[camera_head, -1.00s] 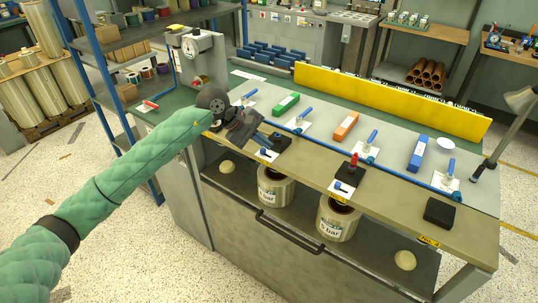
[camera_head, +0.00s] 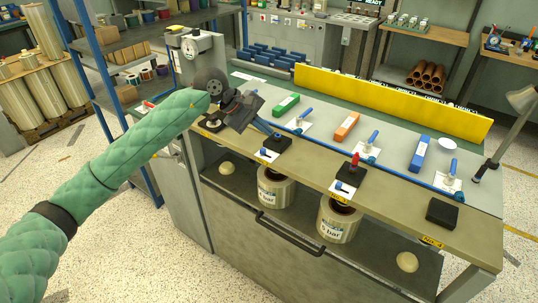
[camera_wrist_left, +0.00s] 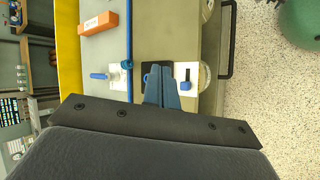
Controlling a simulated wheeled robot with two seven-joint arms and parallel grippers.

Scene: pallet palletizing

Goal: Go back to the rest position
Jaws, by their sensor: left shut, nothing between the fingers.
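My left gripper (camera_head: 271,131) reaches in from the left on the green-sleeved arm and hangs above the left part of the workbench (camera_head: 390,205). Its blue-grey fingers are together with nothing between them; they also show in the left wrist view (camera_wrist_left: 162,88). In the head view the fingertips are near a black block (camera_head: 278,144) on the bench front; I cannot tell the exact height above it. My right gripper is not in view.
A yellow barrier (camera_head: 390,100) runs along the back. A black block with a red knob (camera_head: 351,176) stands at the front.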

